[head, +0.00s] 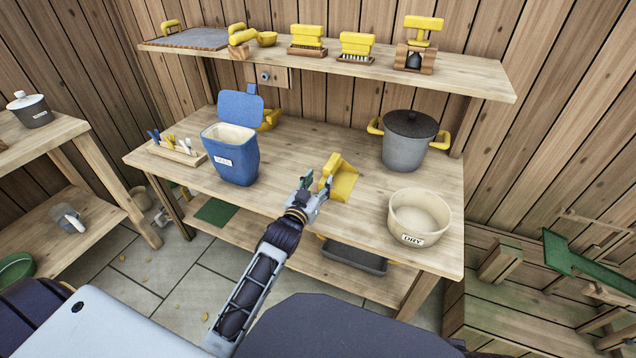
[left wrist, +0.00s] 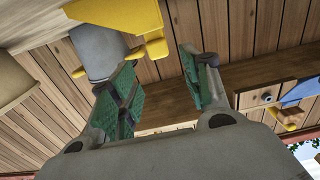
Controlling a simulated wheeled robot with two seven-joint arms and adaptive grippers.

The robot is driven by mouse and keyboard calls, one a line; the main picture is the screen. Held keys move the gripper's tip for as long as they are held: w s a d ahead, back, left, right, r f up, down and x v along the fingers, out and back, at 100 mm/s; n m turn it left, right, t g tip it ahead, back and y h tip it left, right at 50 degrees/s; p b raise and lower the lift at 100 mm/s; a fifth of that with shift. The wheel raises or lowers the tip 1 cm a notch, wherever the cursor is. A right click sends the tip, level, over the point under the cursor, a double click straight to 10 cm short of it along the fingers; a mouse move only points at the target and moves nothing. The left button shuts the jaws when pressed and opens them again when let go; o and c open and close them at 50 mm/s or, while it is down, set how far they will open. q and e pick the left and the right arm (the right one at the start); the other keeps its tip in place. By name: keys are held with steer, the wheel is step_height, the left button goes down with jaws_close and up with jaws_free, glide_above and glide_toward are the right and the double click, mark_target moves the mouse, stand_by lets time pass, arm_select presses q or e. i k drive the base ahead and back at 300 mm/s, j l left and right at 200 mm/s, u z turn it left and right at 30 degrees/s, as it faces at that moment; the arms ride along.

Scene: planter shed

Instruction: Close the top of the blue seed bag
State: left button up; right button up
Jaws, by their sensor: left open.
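The blue seed bag (head: 232,160) stands upright on the workbench, left of centre. Its top is open: the blue flap (head: 241,107) stands up at the back, and the pale inside (head: 229,136) shows. A blue piece, probably the flap (left wrist: 302,88), shows at the right edge there. My right gripper is not in view.
A grey pot (head: 408,145) with yellow handles and a cream bowl (head: 419,215) stand on the bench's right. A rack of small tools (head: 178,152) is left of the bag. A shelf (head: 380,69) with brushes overhangs the back. The bench between bag and gripper is clear.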

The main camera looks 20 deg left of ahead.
mark_target(237, 107)
steer(key=u, duration=1.3)
